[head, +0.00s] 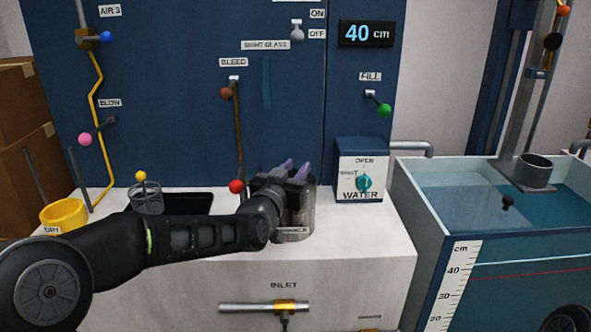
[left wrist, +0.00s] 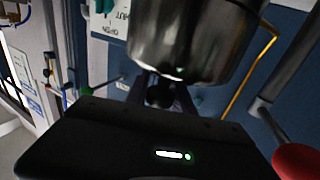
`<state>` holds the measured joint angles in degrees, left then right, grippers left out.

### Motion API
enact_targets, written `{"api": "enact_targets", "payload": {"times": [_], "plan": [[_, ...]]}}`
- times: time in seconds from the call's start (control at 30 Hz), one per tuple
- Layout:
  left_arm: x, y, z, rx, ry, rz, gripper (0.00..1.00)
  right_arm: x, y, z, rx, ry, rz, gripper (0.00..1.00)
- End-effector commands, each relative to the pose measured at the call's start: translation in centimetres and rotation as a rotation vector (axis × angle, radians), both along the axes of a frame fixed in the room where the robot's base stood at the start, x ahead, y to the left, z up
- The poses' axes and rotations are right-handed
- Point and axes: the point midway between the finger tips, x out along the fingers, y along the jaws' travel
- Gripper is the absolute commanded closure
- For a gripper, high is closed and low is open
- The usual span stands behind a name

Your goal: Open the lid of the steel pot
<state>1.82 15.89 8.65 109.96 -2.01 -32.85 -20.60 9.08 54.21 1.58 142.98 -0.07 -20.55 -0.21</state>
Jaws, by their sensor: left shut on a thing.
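The steel pot (head: 297,222) stands on the white counter, mostly hidden behind my left gripper in the head view. In the left wrist view the shiny steel body (left wrist: 195,40) fills the upper middle. My left gripper (head: 293,168) is over the top of the pot, its purple fingertips pointing away from me. In the left wrist view its fingers close around a dark round knob (left wrist: 160,95) beside the steel rim. The lid itself is largely hidden, and I cannot tell whether it is seated or raised. My right gripper is out of view.
A red ball handle (head: 236,186) is just left of the gripper. A WATER box (head: 362,172) with a teal knob stands to the right. A clear vessel (head: 147,197), a dark sink (head: 186,203) and a yellow cup (head: 63,215) are to the left. A water tank (head: 420,205) is far right.

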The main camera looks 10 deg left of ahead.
Motion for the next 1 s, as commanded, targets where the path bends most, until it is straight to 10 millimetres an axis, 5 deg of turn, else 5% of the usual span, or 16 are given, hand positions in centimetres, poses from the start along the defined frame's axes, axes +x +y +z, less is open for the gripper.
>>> {"api": "enact_targets", "payload": {"times": [0.3,1.0], "plan": [[-0.01,0.02,0.00,0.000,0.000,0.000,1.00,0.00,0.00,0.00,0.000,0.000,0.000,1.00],[-0.01,0.03,-0.02,0.000,0.000,0.000,1.00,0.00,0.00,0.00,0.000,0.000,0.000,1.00]]}}
